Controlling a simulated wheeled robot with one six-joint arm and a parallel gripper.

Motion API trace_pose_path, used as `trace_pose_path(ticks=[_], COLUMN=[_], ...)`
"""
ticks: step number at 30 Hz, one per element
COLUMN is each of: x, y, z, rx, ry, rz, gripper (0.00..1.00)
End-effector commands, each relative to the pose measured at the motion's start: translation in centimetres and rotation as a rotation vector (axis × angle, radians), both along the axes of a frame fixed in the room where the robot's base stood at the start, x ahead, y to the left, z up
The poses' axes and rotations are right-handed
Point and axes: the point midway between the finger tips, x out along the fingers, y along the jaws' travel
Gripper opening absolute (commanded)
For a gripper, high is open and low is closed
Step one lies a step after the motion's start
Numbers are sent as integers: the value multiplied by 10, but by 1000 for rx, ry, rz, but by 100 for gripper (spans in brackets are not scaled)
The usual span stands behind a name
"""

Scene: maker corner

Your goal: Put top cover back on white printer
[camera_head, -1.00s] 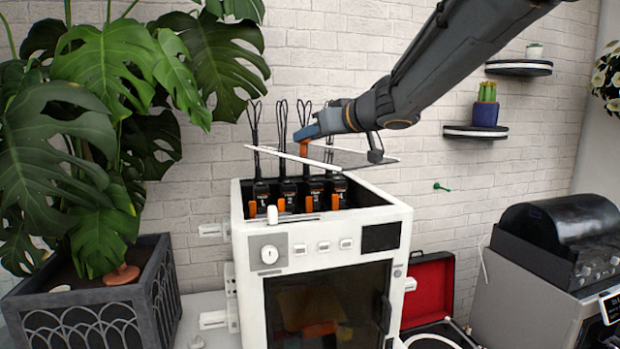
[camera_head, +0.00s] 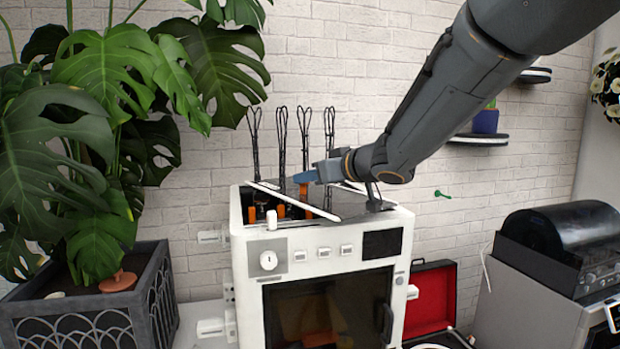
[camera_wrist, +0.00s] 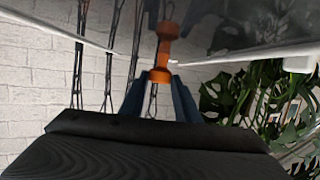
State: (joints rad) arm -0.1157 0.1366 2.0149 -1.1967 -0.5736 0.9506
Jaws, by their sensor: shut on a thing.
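The white printer (camera_head: 330,240) stands in the middle of the head view with its top partly open. My gripper (camera_head: 305,178) is shut on the orange knob of the top cover (camera_head: 345,206). The knob (camera_wrist: 158,70) also shows between the blue fingers in the wrist view. The cover is a dark, glossy sheet with white edges. It lies turned askew to the printer's rim, at about rim height, and leaves the front left of the opening uncovered. Whether it touches the rim I cannot tell.
Several black cable loops (camera_head: 282,145) rise from the printer's top around the cover. A large potted plant (camera_head: 90,130) stands close on the left. A red case (camera_head: 428,298) and a dark-lidded machine (camera_head: 560,245) are at the right. Small wall shelves (camera_head: 480,139) hang behind my arm.

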Motion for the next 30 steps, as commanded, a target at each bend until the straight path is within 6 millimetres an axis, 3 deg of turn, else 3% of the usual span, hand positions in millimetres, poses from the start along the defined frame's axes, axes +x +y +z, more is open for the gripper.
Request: trace_pose_path(ticks=[16, 17, 19, 30], x=[0, 0, 0, 0], y=[0, 0, 0, 0], z=[-11, -12, -12, -8], rx=[1, -1, -1, 1], ry=[-1, 1, 1, -1], rz=[0, 0, 0, 0], gripper=[0, 34, 46, 48])
